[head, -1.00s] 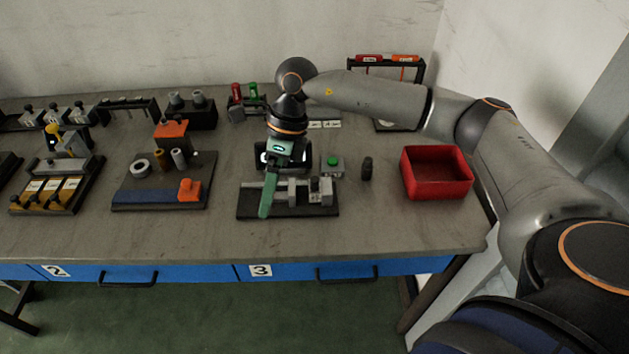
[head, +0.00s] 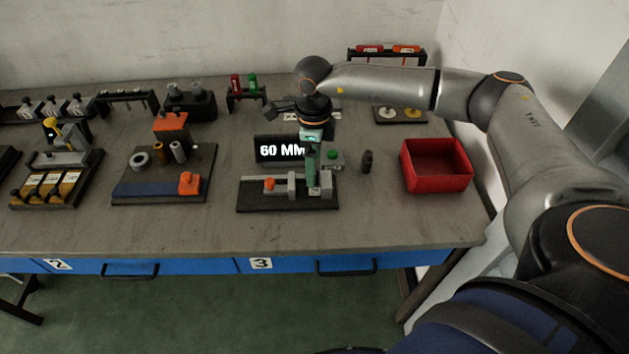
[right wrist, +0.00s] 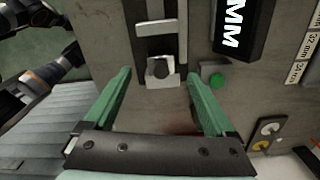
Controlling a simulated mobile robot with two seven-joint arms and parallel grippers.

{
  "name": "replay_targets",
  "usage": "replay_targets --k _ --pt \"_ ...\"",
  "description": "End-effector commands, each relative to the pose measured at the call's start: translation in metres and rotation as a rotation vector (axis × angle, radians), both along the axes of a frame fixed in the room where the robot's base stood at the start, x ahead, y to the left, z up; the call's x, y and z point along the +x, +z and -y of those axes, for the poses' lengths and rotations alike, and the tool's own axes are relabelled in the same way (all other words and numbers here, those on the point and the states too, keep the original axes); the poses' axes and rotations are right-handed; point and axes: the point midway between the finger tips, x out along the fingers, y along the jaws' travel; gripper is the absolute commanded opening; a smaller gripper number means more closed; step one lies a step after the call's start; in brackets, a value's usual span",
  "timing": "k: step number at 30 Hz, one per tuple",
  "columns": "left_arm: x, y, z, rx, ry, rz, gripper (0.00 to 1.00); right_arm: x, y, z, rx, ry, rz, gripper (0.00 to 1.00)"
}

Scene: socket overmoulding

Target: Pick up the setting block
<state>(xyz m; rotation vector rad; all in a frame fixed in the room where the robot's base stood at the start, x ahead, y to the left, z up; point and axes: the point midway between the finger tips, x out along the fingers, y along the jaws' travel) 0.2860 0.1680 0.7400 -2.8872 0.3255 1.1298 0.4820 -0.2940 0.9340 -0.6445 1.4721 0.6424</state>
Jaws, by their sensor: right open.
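My right gripper (head: 312,182) points down over the right end of the dark-based measuring fixture (head: 250,203). In the right wrist view its green fingers (right wrist: 160,85) are apart with nothing held. A light grey block with a dark knob (right wrist: 160,70) lies just beyond and between the fingertips; it appears to be part of the fixture. In the head view this block (head: 326,186) is partly behind the fingers. An orange knob (head: 269,184) sits on the fixture's left part. I cannot tell for sure which piece is the setting block. My left gripper is out of view.
A black display (head: 268,149) reading "60 MM" stands behind the fixture, with a green button (head: 333,155) beside it. A small black post (head: 367,161) and a red bin (head: 437,188) stand to the right. Bare tabletop lies in front.

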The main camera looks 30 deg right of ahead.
Motion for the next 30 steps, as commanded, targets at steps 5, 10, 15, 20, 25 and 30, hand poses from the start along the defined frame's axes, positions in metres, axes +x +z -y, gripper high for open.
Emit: replay_targets --k 5,10,15,20,25,30 --pt "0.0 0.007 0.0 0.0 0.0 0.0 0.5 0.001 -0.028 0.001 -0.001 0.001 -0.005 0.89" --pt "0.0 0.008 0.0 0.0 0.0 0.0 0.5 0.001 -0.038 0.001 0.0 0.0 -0.001 0.89" --pt "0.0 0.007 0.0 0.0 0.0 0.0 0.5 0.001 -0.038 0.001 0.0 0.0 -0.001 0.89" --pt "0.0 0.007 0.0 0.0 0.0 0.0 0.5 0.001 -0.038 0.001 0.0 0.0 -0.001 0.73" --pt "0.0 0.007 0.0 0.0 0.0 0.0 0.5 0.001 -0.038 0.001 0.0 0.0 -0.001 0.54" --pt "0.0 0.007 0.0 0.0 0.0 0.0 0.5 0.001 -0.038 0.001 0.001 0.0 -0.002 0.35"
